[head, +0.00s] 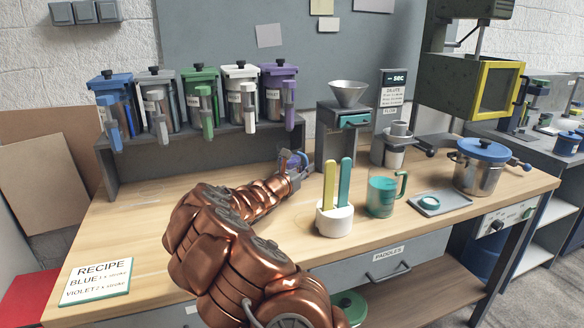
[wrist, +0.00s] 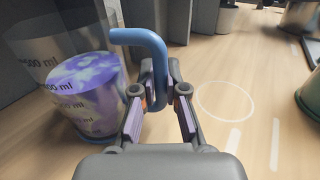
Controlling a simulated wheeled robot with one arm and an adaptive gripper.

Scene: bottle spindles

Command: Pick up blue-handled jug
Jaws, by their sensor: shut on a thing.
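The blue-handled jug (wrist: 90,95) is clear, with ml markings and swirled blue and violet contents. It stands upright at the left of the wrist view. Its bent blue handle (wrist: 138,37) passes between the fingers of my gripper (wrist: 163,85), which are shut on it. In the head view my gripper (head: 291,172) is at the back middle of the bench, and the jug (head: 301,159) shows only in small part behind it. I cannot tell whether the jug's base touches the bench.
A funnel stand (head: 345,120) is just right of the jug. A white holder with paddles (head: 335,218), a green-handled jug (head: 381,198), a small tray (head: 455,200) and a blue-lidded pot (head: 478,170) stand to the right. Coloured dispensers (head: 200,105) line the back left. The left bench is mostly clear.

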